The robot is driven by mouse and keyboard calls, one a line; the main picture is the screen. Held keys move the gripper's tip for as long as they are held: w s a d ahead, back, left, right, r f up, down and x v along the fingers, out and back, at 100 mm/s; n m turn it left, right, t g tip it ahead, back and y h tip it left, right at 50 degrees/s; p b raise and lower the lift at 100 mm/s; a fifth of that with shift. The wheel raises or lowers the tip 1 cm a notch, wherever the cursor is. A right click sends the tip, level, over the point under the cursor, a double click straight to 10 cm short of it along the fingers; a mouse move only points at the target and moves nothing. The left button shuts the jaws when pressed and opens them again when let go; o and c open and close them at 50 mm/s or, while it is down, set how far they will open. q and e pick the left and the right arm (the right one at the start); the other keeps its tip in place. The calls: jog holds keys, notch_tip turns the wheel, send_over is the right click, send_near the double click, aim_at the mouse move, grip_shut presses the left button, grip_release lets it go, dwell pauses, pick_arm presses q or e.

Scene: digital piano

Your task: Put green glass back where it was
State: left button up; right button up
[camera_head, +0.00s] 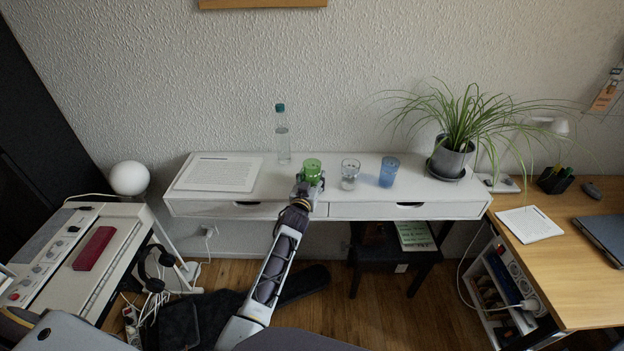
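The green glass (312,166) is upright at the white shelf table (270,187), left of a clear glass (350,171) and a blue glass (388,174). My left gripper (311,183) is at the front of the green glass, and its fingers hide the glass's lower part. The fingers seem to be on both sides of the glass, but I cannot tell whether they are shut on it. I also cannot tell whether its base touches the tabletop. My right gripper is not in view.
A bottle with a teal cap (282,140) stands behind and left of the green glass. Papers (220,174) lie on the table's left part, and a potted plant (452,157) stands at its right end. Bare tabletop shows between the papers and the green glass.

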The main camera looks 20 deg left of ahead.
pick_arm(q)
jog(key=shift+o, duration=1.3)
jog(key=shift+r, duration=0.15)
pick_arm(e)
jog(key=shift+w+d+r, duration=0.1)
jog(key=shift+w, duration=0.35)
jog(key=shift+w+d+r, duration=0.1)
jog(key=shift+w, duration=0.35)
pick_arm(q)
jog(key=shift+s, duration=0.1)
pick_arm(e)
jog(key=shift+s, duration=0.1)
